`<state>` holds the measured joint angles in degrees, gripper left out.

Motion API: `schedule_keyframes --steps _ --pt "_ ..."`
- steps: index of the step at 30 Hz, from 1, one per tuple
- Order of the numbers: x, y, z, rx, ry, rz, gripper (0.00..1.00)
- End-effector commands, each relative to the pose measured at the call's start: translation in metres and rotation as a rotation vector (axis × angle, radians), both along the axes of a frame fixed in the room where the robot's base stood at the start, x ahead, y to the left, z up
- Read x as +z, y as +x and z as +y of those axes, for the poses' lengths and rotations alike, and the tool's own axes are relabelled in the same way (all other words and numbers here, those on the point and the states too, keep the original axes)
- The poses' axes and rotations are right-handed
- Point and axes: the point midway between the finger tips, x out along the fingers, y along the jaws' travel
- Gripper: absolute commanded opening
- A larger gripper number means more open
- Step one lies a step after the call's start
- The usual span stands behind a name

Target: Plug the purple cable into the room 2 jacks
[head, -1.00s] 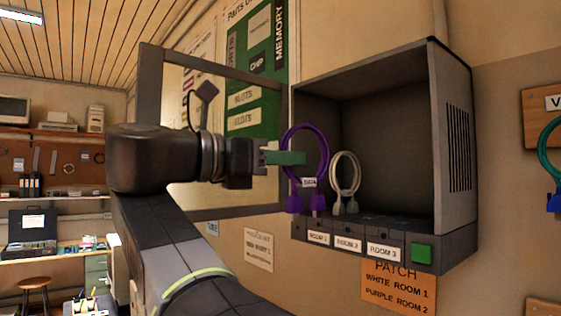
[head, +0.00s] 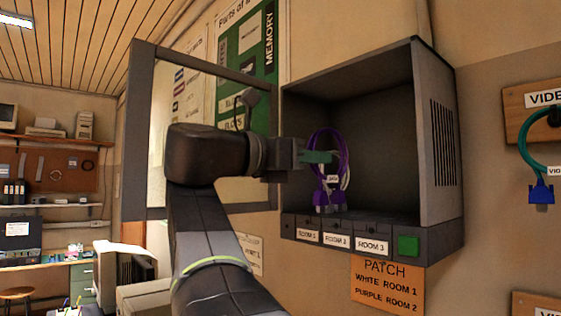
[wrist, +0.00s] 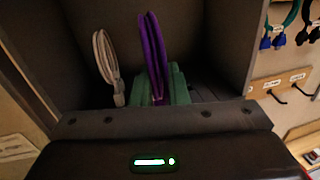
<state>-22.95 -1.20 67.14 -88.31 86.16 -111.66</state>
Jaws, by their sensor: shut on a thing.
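The purple cable (head: 318,140) is a loop with purple plugs (head: 328,197) at its lower end. My gripper (head: 316,157) has green fingers shut on the loop inside the grey patch cabinet (head: 437,150). The plugs hang just above or at the jack ledge, near the ROOM 2 label (head: 336,241); I cannot tell whether they touch it. In the wrist view the purple loop (wrist: 152,45) stands between the green fingers (wrist: 158,88), and its plugs are hidden. The jack openings are not clear.
A white cable loop (wrist: 106,62) stands left of the purple one in the wrist view. The ledge also bears ROOM 1 (head: 307,235) and ROOM 3 (head: 371,247) labels and a green button (head: 408,246). The cabinet's side walls bound the space. An orange patch note (head: 387,285) hangs below.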

Motion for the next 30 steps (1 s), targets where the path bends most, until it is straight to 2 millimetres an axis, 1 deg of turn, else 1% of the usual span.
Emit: schedule_keyframes --steps 3,6,18,30 --pt "-0.002 0.007 -0.011 -0.003 0.000 0.000 0.00" --pt "0.002 0.014 -0.018 -0.003 -0.001 0.000 0.00" --pt "0.002 0.038 -0.050 -0.004 0.000 0.001 0.00" --pt "0.001 0.061 -0.079 -0.001 -0.001 0.002 0.00"
